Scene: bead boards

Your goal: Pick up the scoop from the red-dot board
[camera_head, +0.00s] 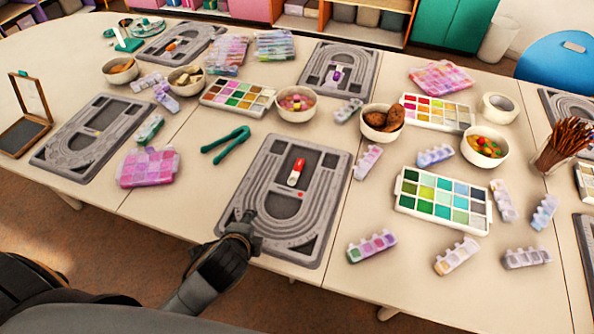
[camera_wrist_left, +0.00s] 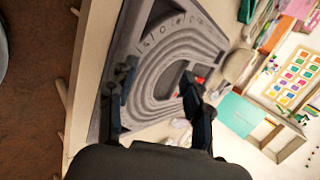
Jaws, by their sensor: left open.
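My left gripper (camera_head: 247,217) is above the board's front left edge, short of the scoop. It also shows in the left wrist view (camera_wrist_left: 158,85), fingers apart and empty. My right gripper is not visible.
Green tweezers (camera_head: 226,145) lie left of the board, and a green-palette bead tray (camera_head: 444,198) lies to the right. A bowl of beads (camera_head: 296,103) stands behind. Another grey board (camera_head: 93,137) is at left. Several bead boxes surround these; small bare table patches lie between.

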